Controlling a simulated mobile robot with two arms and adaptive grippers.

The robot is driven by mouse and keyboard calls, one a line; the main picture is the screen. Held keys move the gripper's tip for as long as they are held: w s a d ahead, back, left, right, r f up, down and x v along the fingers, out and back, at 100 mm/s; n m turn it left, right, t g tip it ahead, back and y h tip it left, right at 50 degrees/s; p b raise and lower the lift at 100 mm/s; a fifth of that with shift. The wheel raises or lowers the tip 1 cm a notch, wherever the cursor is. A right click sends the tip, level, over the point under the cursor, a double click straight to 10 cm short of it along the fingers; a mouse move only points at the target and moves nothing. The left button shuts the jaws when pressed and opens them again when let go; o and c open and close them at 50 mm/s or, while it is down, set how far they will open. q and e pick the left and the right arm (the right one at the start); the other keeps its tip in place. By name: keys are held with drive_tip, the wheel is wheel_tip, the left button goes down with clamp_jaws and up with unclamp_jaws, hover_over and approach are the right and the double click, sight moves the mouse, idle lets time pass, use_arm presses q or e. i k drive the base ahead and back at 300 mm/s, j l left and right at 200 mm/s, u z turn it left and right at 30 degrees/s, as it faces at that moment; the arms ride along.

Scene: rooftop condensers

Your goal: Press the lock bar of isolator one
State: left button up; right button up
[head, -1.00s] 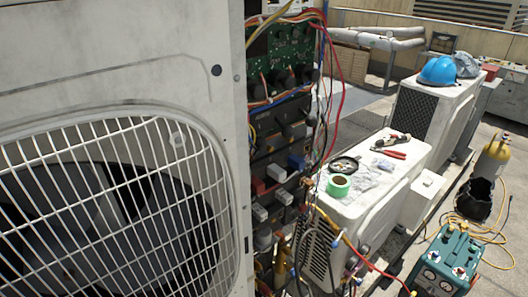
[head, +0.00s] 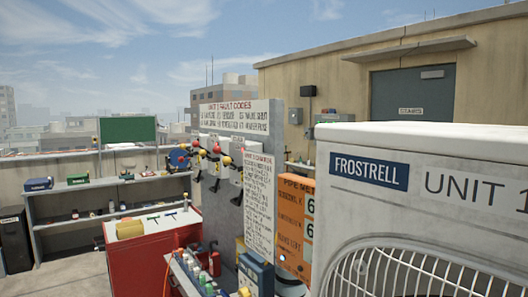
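A row of light grey switch boxes (head: 229,152), which look like the isolators, is mounted on a grey upright panel (head: 226,205) left of centre. Levers with red and yellow knobs (head: 217,149) stick out from them. The boxes overlap at this angle. Their labels are too small to read, so I cannot tell which is isolator one or make out its lock bar. Neither of my grippers shows in the head view.
A condenser marked UNIT 1 (head: 430,185) fills the right. A red cabinet (head: 150,262) stands left, before grey shelves (head: 110,212). Some floor is clear between cabinet and shelves.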

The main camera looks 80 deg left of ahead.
sight(183, 146)
drive_tip(key=u, duration=3.2)
drive_tip(key=z, duration=0.6)
drive_tip(key=i+j+z, duration=0.35)
drive_tip(key=j+z, duration=0.15)
drive_tip(key=i+j+z, duration=0.25)
drive_tip(key=j, duration=0.2)
drive_tip(key=j+z, duration=0.2)
drive_tip(key=j, duration=0.15)
drive_tip(key=i+j+z, duration=0.1)
drive_tip(key=j, duration=0.55)
drive_tip(key=i+j+z, duration=0.1)
drive_tip(key=j, duration=0.5)
drive_tip(key=i+j, duration=0.2)
drive_tip(key=j, duration=0.45)
drive_tip(key=i+j+z, duration=0.15)
drive_tip(key=j, duration=1.15)
drive_tip(key=i+j, duration=0.1)
drive_tip(key=j, duration=0.55)
